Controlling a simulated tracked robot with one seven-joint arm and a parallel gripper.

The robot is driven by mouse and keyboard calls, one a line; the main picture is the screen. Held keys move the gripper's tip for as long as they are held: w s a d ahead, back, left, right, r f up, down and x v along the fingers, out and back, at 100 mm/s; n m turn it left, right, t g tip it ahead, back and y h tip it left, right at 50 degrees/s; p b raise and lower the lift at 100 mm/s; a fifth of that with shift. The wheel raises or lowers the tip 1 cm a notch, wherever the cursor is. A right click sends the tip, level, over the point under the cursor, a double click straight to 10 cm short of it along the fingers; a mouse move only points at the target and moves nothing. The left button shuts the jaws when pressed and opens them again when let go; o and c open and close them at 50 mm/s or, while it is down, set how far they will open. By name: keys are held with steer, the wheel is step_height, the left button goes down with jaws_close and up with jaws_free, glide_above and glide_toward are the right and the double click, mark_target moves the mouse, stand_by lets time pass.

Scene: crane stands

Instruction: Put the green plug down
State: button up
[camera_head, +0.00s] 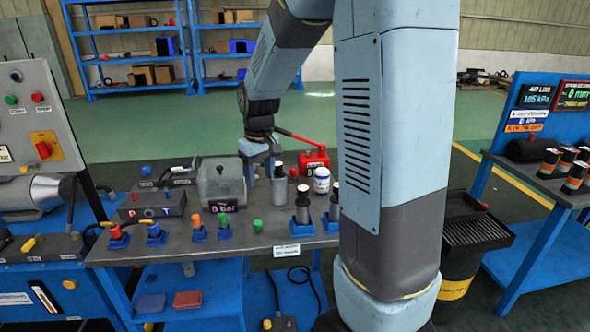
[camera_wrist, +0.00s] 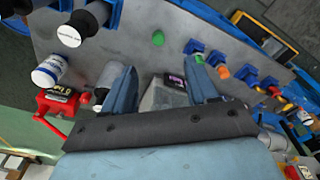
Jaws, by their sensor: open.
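One green plug (camera_head: 257,226) is on the bare grey bench top, apart from the blue holders. It also shows in the wrist view (camera_wrist: 157,38), beyond my fingertips. A second green piece (camera_head: 222,219) is at a blue holder to its left; in the wrist view it (camera_wrist: 199,58) shows just past my right finger. My gripper (camera_head: 261,172) is open above the back of the bench, by the grey box with a display. In the wrist view my gripper (camera_wrist: 163,85) has nothing between its fingers; the box lies beyond them.
The grey box (camera_head: 221,181) stands behind the plugs. Orange (camera_head: 196,221), blue (camera_head: 154,230) and red (camera_head: 115,232) plugs stand to the left. Dark cylinders in blue bases (camera_head: 302,207), a white jar (camera_head: 322,180) and a red pump (camera_head: 313,160) stand to the right.

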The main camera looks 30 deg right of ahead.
steer(key=s+r+m+t, duration=0.1)
steer(key=s+r+t, duration=0.1)
steer(key=s+r, duration=0.4)
steer(key=s+r+m+t, duration=0.2)
steer(key=s+r, duration=0.5)
steer(key=s, duration=1)
steer(key=shift+s, duration=0.3)
steer(key=shift+d+r, duration=0.1)
steer(key=shift+c, duration=1.4)
steer(key=shift+d, duration=0.1)
